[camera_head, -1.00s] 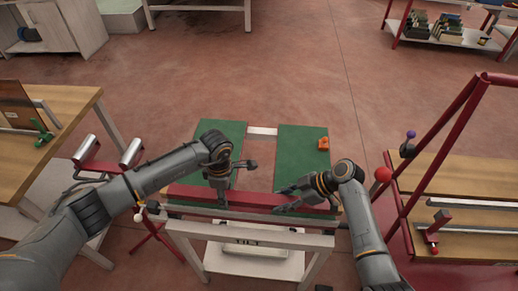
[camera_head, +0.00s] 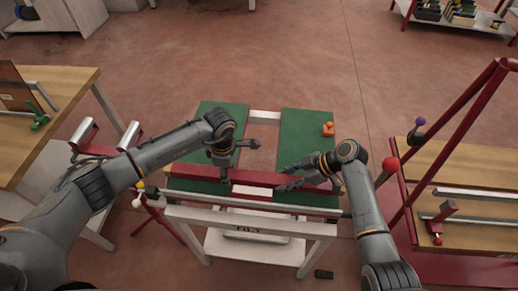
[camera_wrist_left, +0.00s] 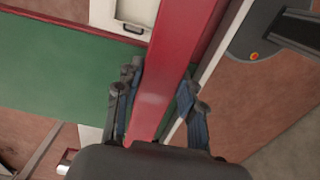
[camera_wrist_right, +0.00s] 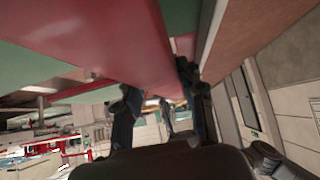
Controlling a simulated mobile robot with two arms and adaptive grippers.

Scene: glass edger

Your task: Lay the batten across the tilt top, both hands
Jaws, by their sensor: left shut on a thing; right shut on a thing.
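The batten is a long red bar (camera_head: 255,179), lying left to right over the near part of the tilt top. The tilt top has green panels (camera_head: 306,125) with an open gap between them. Green shows on both sides of the batten. My left gripper (camera_head: 223,178) is shut on the batten left of its middle. In the left wrist view the batten (camera_wrist_left: 165,70) runs between the fingers. My right gripper (camera_head: 287,178) is shut on it right of its middle. The batten (camera_wrist_right: 110,40) also shows in the right wrist view. I cannot tell whether it touches the panels.
An orange object (camera_head: 328,129) sits on the right green panel, beyond the batten. A wooden bench (camera_head: 50,90) stands left, near a red stand with metal rollers (camera_head: 83,130). A red frame (camera_head: 445,138) with a wooden deck stands close on the right.

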